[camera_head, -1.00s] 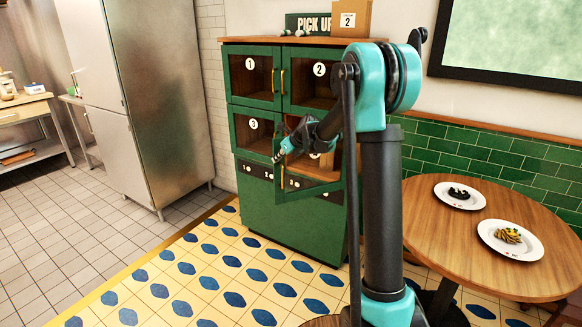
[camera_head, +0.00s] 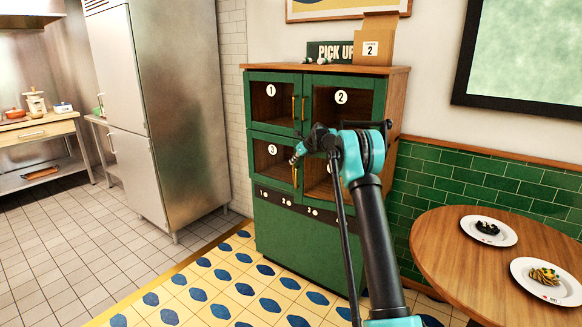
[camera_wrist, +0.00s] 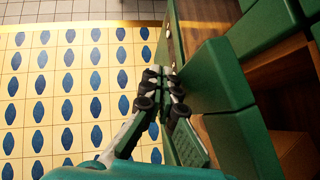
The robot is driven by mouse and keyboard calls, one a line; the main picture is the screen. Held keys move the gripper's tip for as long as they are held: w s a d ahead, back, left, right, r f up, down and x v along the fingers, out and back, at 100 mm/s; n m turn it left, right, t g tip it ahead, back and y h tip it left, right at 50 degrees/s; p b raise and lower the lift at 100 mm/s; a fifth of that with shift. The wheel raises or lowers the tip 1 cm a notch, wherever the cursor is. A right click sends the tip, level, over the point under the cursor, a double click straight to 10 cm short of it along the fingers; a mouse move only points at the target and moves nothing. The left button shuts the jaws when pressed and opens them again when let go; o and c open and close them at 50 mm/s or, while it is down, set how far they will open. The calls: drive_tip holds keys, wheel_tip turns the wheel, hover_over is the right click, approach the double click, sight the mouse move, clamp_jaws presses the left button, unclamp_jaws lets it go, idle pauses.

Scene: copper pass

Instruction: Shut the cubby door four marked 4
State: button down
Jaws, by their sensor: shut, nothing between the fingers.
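The green cabinet (camera_head: 282,238) has numbered, windowed doors. Door four (camera_head: 317,182) is at the lower right, largely hidden behind my arm in the head view; its visible part lies near the cabinet front. I cannot tell if it is fully flush. In the wrist view, green framed panels (camera_wrist: 238,142) stand at right, with a dark wooden gap behind them. My gripper (camera_head: 294,161) is shut and empty, in front of the cabinet by door three's handle. In the wrist view its fingertips (camera_wrist: 163,78) are close beside the green panels; contact is unclear.
Door one (camera_head: 271,106), door two (camera_head: 340,108) and door three (camera_head: 272,166) look closed. A round wooden table (camera_head: 470,270) with two plates stands at right. A steel fridge (camera_head: 180,110) stands left. The patterned floor (camera_head: 200,300) before the cabinet is clear.

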drive_tip(key=shift+w+d+m+t+h, duration=0.15)
drive_tip(key=shift+w+d+m, duration=0.2)
drive_tip(key=shift+w, duration=0.5)
drive_tip(key=shift+w+d+m+t+h, duration=0.15)
drive_tip(key=shift+w+d+m, duration=0.15)
drive_tip(key=shift+w, duration=0.55)
drive_tip(key=shift+s, duration=0.15)
